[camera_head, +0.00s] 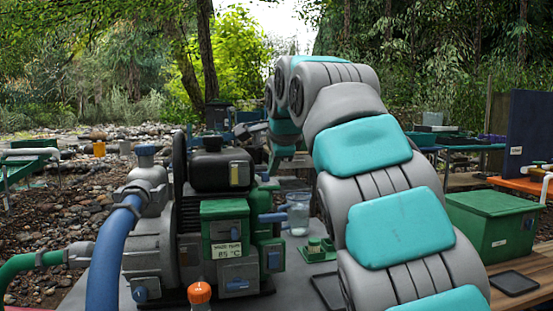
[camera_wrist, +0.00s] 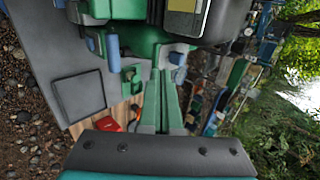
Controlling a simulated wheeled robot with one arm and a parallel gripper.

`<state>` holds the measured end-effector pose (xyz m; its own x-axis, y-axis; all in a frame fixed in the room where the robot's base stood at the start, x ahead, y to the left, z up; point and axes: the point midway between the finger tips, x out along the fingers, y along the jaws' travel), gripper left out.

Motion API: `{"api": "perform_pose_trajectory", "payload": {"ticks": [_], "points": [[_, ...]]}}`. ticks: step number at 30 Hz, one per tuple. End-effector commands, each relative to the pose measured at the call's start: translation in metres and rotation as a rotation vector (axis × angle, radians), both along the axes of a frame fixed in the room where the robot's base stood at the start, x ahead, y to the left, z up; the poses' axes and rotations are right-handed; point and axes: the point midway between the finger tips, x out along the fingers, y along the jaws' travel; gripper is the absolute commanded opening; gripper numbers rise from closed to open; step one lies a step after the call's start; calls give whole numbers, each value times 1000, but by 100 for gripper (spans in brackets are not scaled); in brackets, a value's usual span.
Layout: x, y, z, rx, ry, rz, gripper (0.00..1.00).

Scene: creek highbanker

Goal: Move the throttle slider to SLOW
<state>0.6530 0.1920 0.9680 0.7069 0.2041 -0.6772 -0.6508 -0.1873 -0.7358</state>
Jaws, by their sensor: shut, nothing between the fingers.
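The pump engine (camera_head: 221,171), black on top with a green control box (camera_head: 224,221) at its front, stands on a grey table at left centre. It also shows at the top of the wrist view (camera_wrist: 218,20). Blue levers (camera_head: 272,217) stick out on its right side; I cannot tell which part is the throttle slider, and no SLOW mark is readable. My gripper (camera_wrist: 160,60) is shut and empty, its green fingers pointing at the engine's green side parts. Whether the tips touch them I cannot tell. In the head view my arm hides part of the area right of the engine.
A clear jar (camera_head: 298,215) and a small green block (camera_head: 317,250) stand right of the engine. A black tray (camera_wrist: 79,96) lies on the table. Blue and green hoses (camera_head: 110,255) run at left. A green lidded bin (camera_head: 490,225) stands at right.

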Motion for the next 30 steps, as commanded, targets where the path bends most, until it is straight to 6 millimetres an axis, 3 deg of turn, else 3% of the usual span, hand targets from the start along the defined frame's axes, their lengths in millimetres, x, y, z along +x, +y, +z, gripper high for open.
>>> {"api": "perform_pose_trajectory", "payload": {"ticks": [4,19,30], "points": [[22,5,-22,-3,7,-1,0],[52,14,-18,-1,5,-1,0],[56,15,-18,-1,3,-1,0]]}}
